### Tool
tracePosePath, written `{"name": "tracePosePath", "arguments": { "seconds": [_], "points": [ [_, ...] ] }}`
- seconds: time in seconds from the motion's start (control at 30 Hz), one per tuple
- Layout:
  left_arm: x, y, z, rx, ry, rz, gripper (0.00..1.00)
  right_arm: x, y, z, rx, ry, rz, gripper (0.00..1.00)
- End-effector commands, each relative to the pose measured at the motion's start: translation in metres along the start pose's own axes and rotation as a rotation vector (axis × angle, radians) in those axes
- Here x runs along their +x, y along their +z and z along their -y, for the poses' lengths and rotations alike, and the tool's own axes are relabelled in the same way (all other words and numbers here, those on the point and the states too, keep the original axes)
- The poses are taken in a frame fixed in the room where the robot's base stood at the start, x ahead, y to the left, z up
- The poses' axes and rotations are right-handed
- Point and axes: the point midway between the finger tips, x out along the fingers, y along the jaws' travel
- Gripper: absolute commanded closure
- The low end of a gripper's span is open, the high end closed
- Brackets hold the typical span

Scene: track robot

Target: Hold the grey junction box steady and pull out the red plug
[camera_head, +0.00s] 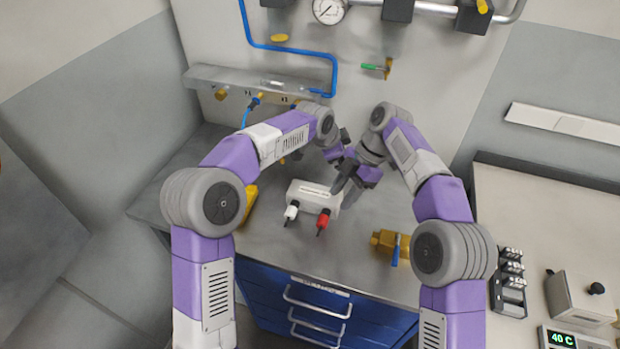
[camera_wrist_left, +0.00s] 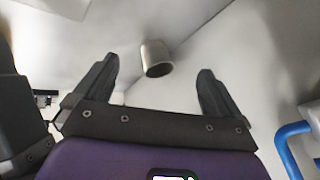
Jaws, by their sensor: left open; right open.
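The grey junction box (camera_head: 314,195) sits on the workbench with its front towards me. Two plugs stick out of its front: a white plug (camera_head: 291,212) on the left and the red plug (camera_head: 323,219) on the right. My right gripper (camera_head: 343,186) is open, its dark fingers at the box's right end; I cannot tell whether they touch it. My left gripper is open and empty in the left wrist view (camera_wrist_left: 158,68), facing pale wall surfaces. In the head view it is behind the box, partly hidden among the crossing wrists.
A yellow object (camera_head: 250,198) lies left of the box, partly behind my left arm. A brass fitting with a blue handle (camera_head: 388,243) lies to the right. Behind are a metal shelf (camera_head: 243,81) and a blue pipe (camera_head: 284,47). The bench front is mostly clear.

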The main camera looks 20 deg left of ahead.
Motion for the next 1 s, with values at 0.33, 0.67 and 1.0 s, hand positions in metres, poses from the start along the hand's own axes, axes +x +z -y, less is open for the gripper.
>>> {"name": "tracePosePath", "arguments": {
  "seconds": [0.33,0.67,1.0],
  "points": [
    [-0.016,0.073,-0.043,0.387,0.360,0.286,0.02,0.000,0.000,0.000,0.000,0.000,0.000,0.57],
    [-0.020,0.097,-0.057,0.486,0.481,0.348,0.02,0.000,0.000,0.000,0.000,0.000,0.000,0.57],
    [0.021,0.118,-0.075,0.483,0.480,0.347,0.02,0.000,0.000,0.000,0.000,0.000,0.000,0.57]
  ]
}}
